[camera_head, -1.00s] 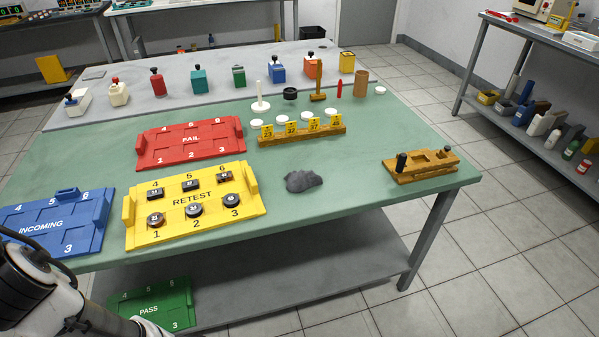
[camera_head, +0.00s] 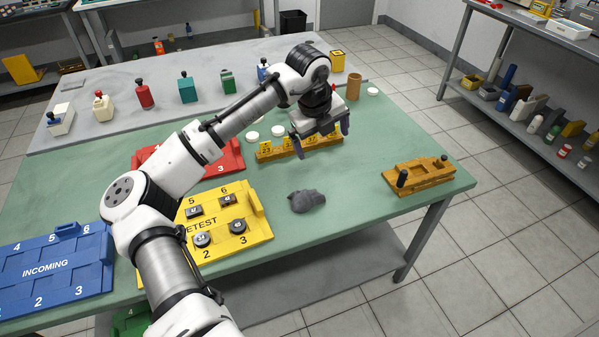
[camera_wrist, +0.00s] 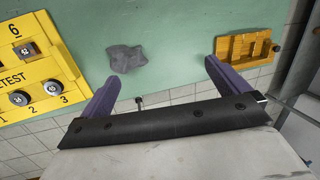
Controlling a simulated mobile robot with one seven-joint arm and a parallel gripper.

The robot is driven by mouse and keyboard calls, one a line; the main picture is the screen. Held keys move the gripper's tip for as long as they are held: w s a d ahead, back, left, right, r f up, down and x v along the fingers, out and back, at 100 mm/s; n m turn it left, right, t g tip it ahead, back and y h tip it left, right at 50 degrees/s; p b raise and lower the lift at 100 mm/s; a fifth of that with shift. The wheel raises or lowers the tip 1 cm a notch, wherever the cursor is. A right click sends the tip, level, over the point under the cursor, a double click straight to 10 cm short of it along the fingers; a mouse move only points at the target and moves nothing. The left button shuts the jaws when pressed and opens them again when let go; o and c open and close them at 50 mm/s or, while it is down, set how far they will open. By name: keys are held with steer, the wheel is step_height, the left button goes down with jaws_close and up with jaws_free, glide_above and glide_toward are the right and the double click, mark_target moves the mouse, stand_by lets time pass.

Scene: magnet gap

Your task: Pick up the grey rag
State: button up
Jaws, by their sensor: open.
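The grey rag (camera_head: 306,201) lies crumpled on the green table top (camera_head: 350,240), right of the yellow RETEST tray. In the wrist view the rag (camera_wrist: 126,58) lies beyond my gripper's fingers, left of centre. My gripper (camera_head: 322,138) is above the table, behind the rag in the head view and near the row of yellow number tags. Its two purple fingers (camera_wrist: 160,90) are spread wide apart with nothing between them. It does not touch the rag.
The yellow RETEST tray (camera_head: 262,232) holds several dark round and square parts. A wooden fixture (camera_head: 425,182) stands at the right table edge. The blue INCOMING tray (camera_head: 20,250) is at left, a red tray (camera_head: 232,152) behind. The table between rag and fixture is clear.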

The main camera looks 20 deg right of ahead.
mark_target(305, 190)
steer(key=a+f+y, duration=0.1)
steer(key=f, duration=0.2)
steer(key=a+f+m+g+y+p, duration=0.1)
steer(key=f, duration=0.3)
steer(key=s+a+f+p, duration=0.1)
steer(key=a+f, duration=0.1)
steer(key=f, duration=0.2)
steer(key=shift+f+g+y, duration=0.1)
steer(key=shift+g+y, duration=0.2)
steer(key=shift+y, duration=0.1)
steer(key=shift+s+a+f+p, duration=0.1)
steer(key=shift+f+p, duration=0.4)
steer(key=shift+f, duration=0.9)
steer(key=shift+s+a+f+p, duration=0.1)
steer(key=shift+f+p, duration=0.4)
steer(key=shift+f, duration=0.9)
steer(key=c, duration=0.8)
steer(key=shift+r, duration=0.1)
